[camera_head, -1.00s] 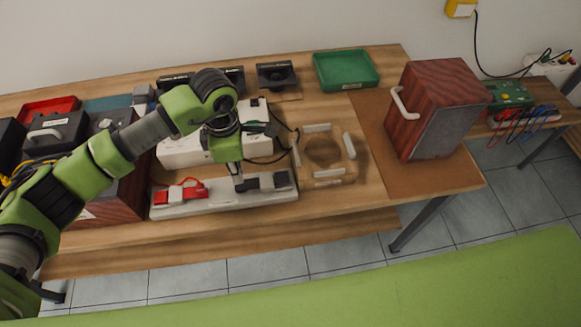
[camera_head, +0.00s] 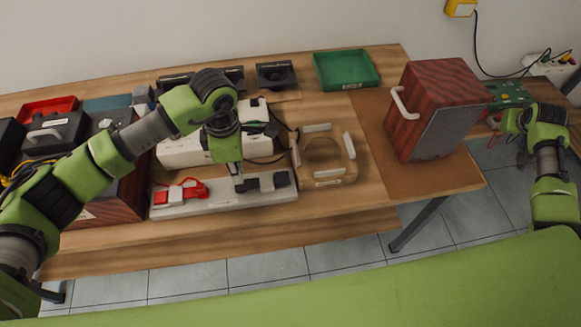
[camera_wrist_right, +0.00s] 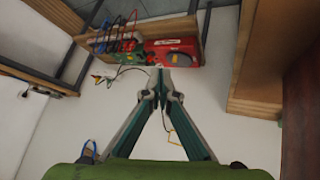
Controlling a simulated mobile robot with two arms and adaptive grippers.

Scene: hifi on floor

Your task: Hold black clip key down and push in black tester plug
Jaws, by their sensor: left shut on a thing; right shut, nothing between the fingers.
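A black clip (camera_head: 267,181) lies on the right part of a pale strip (camera_head: 215,197) at the table's front, with a red clip (camera_head: 181,193) on the left part. My left gripper (camera_head: 240,184) points down and is shut at the left end of the black clip, on what looks like its key; the fingers hide the exact contact. My right gripper (camera_wrist_right: 160,76) is shut and empty. In the right wrist view a red tester box (camera_wrist_right: 172,52) with a yellow knob sits just beyond its fingertips. Several coloured leads (camera_wrist_right: 112,32) hang beside it. I cannot tell which plug is the black tester plug.
A wooden speaker (camera_head: 440,110) with a white handle stands right of the middle. A green board (camera_head: 508,94) lies on the far-right side table, near my right arm. A green tray (camera_head: 346,69), a white box (camera_head: 180,152) and a wooden frame (camera_head: 327,176) occupy the main table.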

